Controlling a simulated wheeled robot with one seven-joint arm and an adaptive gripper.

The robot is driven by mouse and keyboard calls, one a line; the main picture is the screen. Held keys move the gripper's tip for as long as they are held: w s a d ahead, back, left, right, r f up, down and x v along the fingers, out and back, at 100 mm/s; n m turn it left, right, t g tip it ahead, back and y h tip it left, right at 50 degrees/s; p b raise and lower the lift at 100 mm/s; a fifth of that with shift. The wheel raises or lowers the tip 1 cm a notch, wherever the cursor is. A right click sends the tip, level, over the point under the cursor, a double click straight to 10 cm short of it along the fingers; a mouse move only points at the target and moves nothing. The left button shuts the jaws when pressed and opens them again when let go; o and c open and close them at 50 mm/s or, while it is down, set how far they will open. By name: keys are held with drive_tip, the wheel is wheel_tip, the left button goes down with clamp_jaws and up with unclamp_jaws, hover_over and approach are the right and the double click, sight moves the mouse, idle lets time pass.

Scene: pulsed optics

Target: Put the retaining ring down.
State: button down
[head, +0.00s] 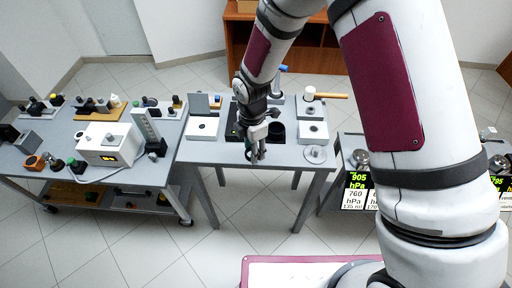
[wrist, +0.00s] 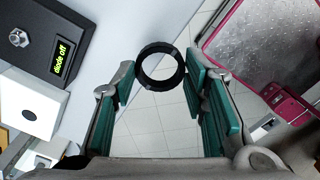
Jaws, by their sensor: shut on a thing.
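The retaining ring (wrist: 160,86) is a thin black ring. In the wrist view it sits between the green-padded fingertips of my gripper (wrist: 160,80), which is shut on it. Floor tiles show through and around the ring. In the head view my gripper (head: 257,152) points down near the front edge of the middle table (head: 210,153). The ring cannot be told apart clearly from the dark fingers there.
White blocks with dark holes (head: 203,127) stand left and right on the table, with a round metal plate (head: 316,154) at front right. A black box reading "diode off" (wrist: 50,38) shows in the wrist view. The left bench (head: 55,140) is crowded. Bare tabletop lies along the front.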

drive_tip(key=shift+w+d+f, duration=0.1)
drive_tip(key=shift+w+d, duration=0.1)
drive_tip(key=shift+w, duration=0.45)
drive_tip(key=shift+w+d+f, duration=0.1)
drive_tip(key=shift+w+d, duration=0.1)
drive_tip(key=shift+w, duration=0.4)
drive_tip(key=shift+w+d+f+p, duration=0.1)
drive_tip(key=shift+w+f+p, duration=0.1)
drive_tip(key=shift+f, duration=0.7)
drive_tip(key=shift+w+f+p, duration=0.1)
drive_tip(key=shift+f+p, duration=0.05)
drive_tip(key=shift+f, duration=0.7)
drive_tip(key=shift+f, duration=0.15)
drive_tip(key=c, duration=1)
unclamp_jaws()
drive_tip(key=shift+o, duration=0.2)
wheel_tip(320, 180, up, 12)
drive_tip(key=shift+r+b, duration=0.25)
drive_tip(key=shift+b, duration=0.2)
